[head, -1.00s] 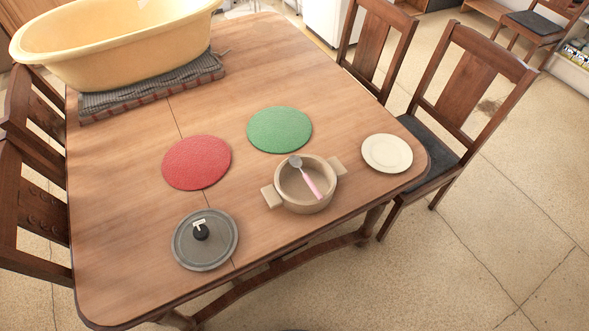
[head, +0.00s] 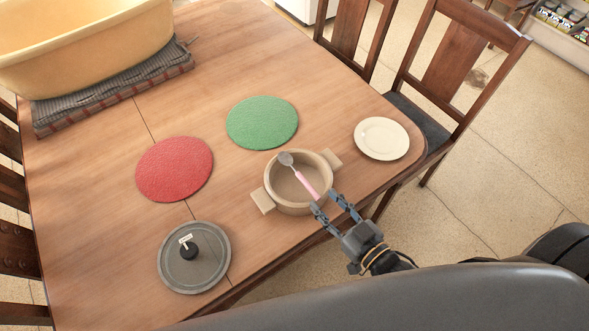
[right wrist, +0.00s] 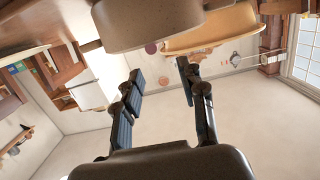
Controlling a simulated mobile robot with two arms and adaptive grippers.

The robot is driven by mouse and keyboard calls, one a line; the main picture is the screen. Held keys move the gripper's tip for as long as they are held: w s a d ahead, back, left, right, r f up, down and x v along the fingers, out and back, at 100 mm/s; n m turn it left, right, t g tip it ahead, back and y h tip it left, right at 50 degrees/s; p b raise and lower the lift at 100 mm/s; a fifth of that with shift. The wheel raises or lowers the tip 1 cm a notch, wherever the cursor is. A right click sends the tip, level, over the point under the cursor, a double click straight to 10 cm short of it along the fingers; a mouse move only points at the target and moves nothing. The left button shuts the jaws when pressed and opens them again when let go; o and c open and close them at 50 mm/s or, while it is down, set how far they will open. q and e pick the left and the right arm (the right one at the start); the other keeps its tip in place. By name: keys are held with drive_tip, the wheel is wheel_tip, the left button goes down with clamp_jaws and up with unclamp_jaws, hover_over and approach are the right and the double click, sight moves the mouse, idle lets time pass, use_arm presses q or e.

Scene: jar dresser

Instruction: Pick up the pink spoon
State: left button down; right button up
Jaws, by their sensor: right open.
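The pink spoon (head: 306,184) rests in the beige pot (head: 271,189), slanting across it. Its grey bowl lies at the far left rim and its pink handle points to the near right rim. My right gripper (head: 324,202) is open at the pot's near right side, with its fingertips close to the handle end. I cannot tell whether they touch the pot or spoon. In the right wrist view the open fingers (right wrist: 158,72) have nothing visible between them, and the pot (right wrist: 148,25) is just beyond them. The spoon is not visible there. My left gripper is not in view.
A grey lid (head: 194,270) lies left of the pot on the wooden table (head: 100,215). A red mat (head: 174,169), a green mat (head: 262,123) and a white plate (head: 381,139) lie around it. A yellow tub (head: 85,50) stands at the back left. Chairs (head: 440,75) flank the right edge.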

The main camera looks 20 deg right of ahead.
sight(300, 175)
drive_tip(key=x, duration=0.5)
drive_tip(key=shift+w, duration=0.15)
drive_tip(key=x, duration=0.2)
drive_tip(key=p+x, duration=0.1)
drive_tip(key=x, duration=0.1)
drive_tip(key=shift+w+f+p, duration=0.25)
drive_tip(key=shift+w+p, duration=0.05)
drive_tip(key=shift+w, duration=0.05)
drive_tip(key=shift+w+a+f, duration=0.15)
drive_tip(key=shift+w+a, duration=0.05)
drive_tip(key=shift+w, duration=0.15)
clamp_jaws()
